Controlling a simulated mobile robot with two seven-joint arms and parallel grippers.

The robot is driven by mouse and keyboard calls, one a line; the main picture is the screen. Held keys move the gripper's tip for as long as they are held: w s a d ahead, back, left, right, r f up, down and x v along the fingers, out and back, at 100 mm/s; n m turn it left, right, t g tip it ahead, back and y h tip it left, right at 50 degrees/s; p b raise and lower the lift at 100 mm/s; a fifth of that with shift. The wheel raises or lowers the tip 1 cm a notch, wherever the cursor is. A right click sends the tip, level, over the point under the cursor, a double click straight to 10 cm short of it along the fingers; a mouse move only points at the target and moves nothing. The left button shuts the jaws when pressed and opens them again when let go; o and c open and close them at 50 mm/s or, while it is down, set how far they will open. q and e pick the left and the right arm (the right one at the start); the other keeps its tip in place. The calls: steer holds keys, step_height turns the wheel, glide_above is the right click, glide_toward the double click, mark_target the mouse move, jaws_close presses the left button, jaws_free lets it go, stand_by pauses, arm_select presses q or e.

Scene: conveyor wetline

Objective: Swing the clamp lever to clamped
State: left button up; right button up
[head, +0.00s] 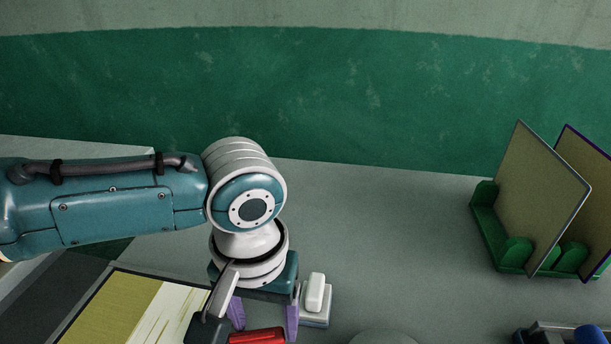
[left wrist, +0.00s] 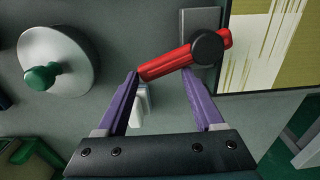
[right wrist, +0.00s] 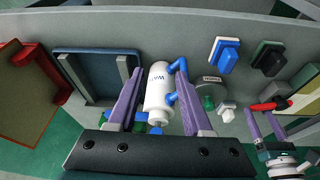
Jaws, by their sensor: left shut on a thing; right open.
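The clamp lever is a red bar (head: 258,337) at the bottom of the head view, beside the front panel. In the left wrist view the red lever (left wrist: 165,64) slants across the fingertips, with a round dark pivot (left wrist: 206,47) at its right end. My left gripper (head: 265,328) has its purple fingers at either side of the lever, shut on it; the fingertips also show in the left wrist view (left wrist: 160,74). The lever also shows in the right wrist view (right wrist: 270,104). My right gripper (right wrist: 161,75) is open, with a white bottle (right wrist: 158,88) showing between its fingers; contact cannot be told.
A white block (head: 315,292) stands close right of my left gripper. A yellow-and-white panel (head: 125,308) lies to its left. A green rack (head: 486,225) holds upright boards at the right. A round disc with a green knob (left wrist: 42,76) is near the lever. The grey surface behind is clear.

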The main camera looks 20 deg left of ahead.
mark_target(264, 340)
arm_select(q)
steer(key=shift+s+d+r+p, duration=0.1)
steer(key=shift+s+r+p, duration=0.15)
steer(key=shift+r+p, duration=0.75)
steer(key=shift+s+d+r+p, duration=0.15)
steer(key=shift+s+r+p, duration=0.1)
steer(key=shift+r+p, duration=0.8)
steer(key=shift+s+d+r+p, duration=0.1)
steer(key=shift+s+r+p, duration=0.15)
steer(key=shift+r+p, duration=0.75)
steer(key=shift+f, duration=0.25)
steer(key=s+d+r+m+t+h, duration=0.1)
steer(key=s+d+r+m+h, duration=0.25)
steer(key=s+d, duration=0.35)
steer(key=s+a+r+t+y, duration=0.25)
steer(key=s+a+r, duration=0.35)
steer(key=a, duration=0.4)
step_height(264, 340, up, 33)
steer(key=m+p, duration=0.1)
steer(key=p, duration=3.1)
steer(key=shift+a+r+y+p, duration=0.15)
steer(key=shift+a+y+p, duration=0.15)
steer(key=shift+p, duration=0.1)
